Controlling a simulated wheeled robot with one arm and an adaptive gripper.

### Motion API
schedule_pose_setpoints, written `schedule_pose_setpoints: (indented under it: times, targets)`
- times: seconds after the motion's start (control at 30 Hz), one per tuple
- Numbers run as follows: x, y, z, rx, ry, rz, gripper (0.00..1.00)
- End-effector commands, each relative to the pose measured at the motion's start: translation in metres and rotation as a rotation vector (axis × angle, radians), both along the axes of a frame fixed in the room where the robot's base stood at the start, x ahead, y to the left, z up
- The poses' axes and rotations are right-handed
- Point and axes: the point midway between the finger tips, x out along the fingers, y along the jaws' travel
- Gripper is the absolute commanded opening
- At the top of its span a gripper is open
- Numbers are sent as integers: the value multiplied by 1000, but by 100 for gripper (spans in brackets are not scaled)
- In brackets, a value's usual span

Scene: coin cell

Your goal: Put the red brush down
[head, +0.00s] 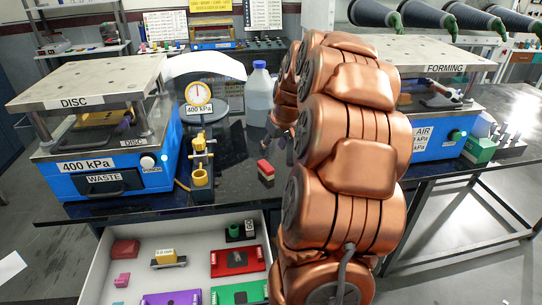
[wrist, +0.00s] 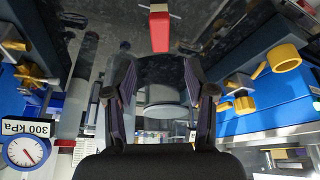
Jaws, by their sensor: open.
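The blue disc press (head: 110,130) stands left and the blue forming press (head: 440,135) right. A yellow fixture (head: 200,160), a gauge (head: 199,93) and a clear bottle (head: 259,95) stand near the brush. An open drawer (head: 207,232) with coloured trays juts out in front.

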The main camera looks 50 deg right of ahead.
Motion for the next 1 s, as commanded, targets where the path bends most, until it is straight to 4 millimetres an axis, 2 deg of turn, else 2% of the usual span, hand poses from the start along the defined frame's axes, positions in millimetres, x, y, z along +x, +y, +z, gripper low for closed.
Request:
schedule_pose_setpoints:
  times: [0.27, 0.37, 0.47, 0.57, 0.6, 0.67, 0.8, 0.87, 1.0]
  targets:
    - [-3, 3, 6, 2, 3, 2, 55]
    - [-1, 19, 7, 11, 12, 17, 55]
    - [-1, 59, 7, 36, 41, 54, 55]
    - [-7, 116, 8, 63, 84, 101, 55]
    - [-12, 139, 8, 74, 106, 121, 55]
    - [-24, 173, 6, 90, 141, 145, 55]
    - [-59, 240, 1, 111, 226, 194, 55]
    - [-77, 264, -1, 116, 261, 211, 55]
    - [-128, 311, -9, 115, 352, 240, 55]
